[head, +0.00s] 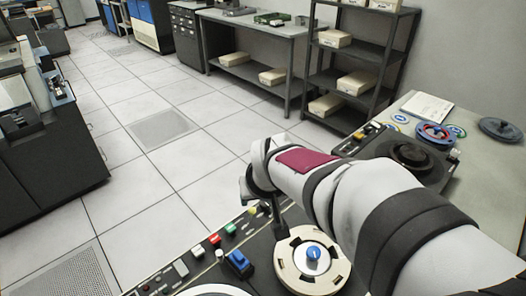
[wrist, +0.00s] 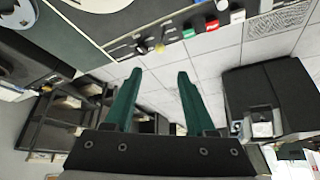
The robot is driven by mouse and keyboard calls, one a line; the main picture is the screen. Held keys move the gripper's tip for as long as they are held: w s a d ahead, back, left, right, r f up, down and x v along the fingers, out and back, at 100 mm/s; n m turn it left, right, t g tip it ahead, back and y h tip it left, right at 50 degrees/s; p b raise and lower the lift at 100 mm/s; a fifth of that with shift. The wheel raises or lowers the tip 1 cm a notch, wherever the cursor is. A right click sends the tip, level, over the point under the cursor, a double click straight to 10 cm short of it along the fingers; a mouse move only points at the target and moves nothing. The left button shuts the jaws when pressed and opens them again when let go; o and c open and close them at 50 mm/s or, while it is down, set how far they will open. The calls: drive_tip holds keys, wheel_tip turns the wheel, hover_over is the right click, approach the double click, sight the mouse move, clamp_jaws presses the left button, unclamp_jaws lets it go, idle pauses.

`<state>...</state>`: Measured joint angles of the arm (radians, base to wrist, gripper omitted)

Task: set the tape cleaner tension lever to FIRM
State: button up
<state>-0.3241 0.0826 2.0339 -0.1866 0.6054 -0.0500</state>
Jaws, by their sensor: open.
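The dark machine panel (head: 205,268) runs along the bottom of the head view, with a row of small controls at its far edge. A small yellow knob (head: 252,211) is in that row; it also shows in the wrist view (wrist: 160,48). It may be the tension lever, but I cannot read any FIRM mark or tell its setting. My gripper (wrist: 160,75) has two green fingers, apart and empty. In the wrist view the yellow knob appears just beyond the gap between the fingertips, not held. In the head view my arm hides most of the gripper.
A blue switch (head: 238,262) and a cream reel hub with a blue knob (head: 313,254) stand close by. A bench (head: 470,165) with reels is at right. Tiled floor (head: 175,190) lies open beyond the panel.

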sight(252, 210)
drive_tip(key=shift+r, duration=0.1)
drive_tip(key=shift+g, duration=0.6)
drive_tip(key=x, duration=0.5)
drive_tip(key=w+x, duration=0.1)
drive_tip(key=x, duration=0.9)
drive_tip(key=shift+w, duration=0.3)
clamp_jaws()
drive_tip(key=shift+a, duration=0.1)
